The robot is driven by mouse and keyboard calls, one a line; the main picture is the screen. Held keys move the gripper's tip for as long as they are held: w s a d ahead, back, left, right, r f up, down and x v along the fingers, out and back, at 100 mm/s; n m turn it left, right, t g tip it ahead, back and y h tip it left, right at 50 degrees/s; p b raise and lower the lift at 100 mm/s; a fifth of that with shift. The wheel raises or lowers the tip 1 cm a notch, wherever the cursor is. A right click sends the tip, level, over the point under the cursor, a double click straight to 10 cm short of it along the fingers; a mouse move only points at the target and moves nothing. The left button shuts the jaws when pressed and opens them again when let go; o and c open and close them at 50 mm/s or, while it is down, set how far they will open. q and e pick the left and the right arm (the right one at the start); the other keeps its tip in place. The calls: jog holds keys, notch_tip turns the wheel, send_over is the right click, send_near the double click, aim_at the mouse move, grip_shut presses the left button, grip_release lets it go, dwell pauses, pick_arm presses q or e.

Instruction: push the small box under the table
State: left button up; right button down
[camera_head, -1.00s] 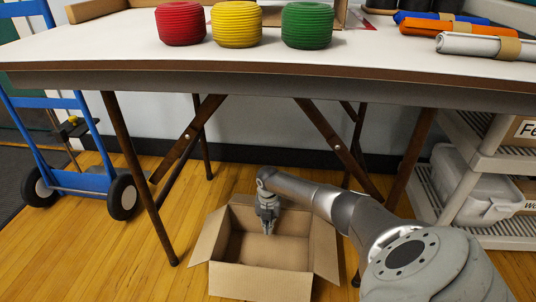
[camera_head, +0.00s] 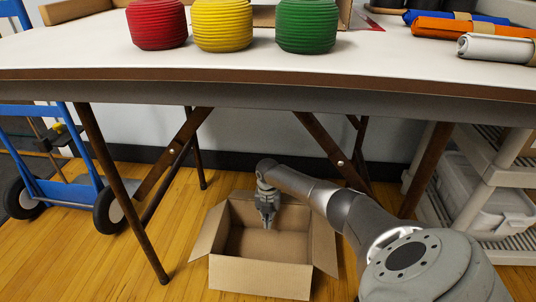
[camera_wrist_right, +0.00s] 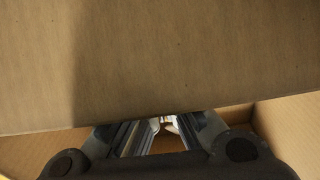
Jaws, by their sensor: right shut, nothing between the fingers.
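The small box (camera_head: 262,277) is an open, empty-looking cardboard box with its flaps spread, on the wooden floor at the table's front edge. Its far part lies beneath the folding table (camera_head: 250,76). My right gripper (camera_head: 268,222) points down into the box, near its far wall, with its fingers shut and empty. In the right wrist view, cardboard (camera_wrist_right: 190,60) fills most of the picture just past the fingertips (camera_wrist_right: 163,122); I cannot tell whether they touch it. My left gripper is not in view.
Dark table legs (camera_head: 122,195) stand left and right of the box. A blue hand truck (camera_head: 60,185) is at the left, and a shelf with bins (camera_head: 490,200) at the right. Red, yellow and green rolls (camera_head: 222,26) sit on the table. Floor behind the box looks clear.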

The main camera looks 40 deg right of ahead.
notch_tip(320, 180, up, 12)
jog(key=shift+f, duration=0.2)
dwell(0.4)
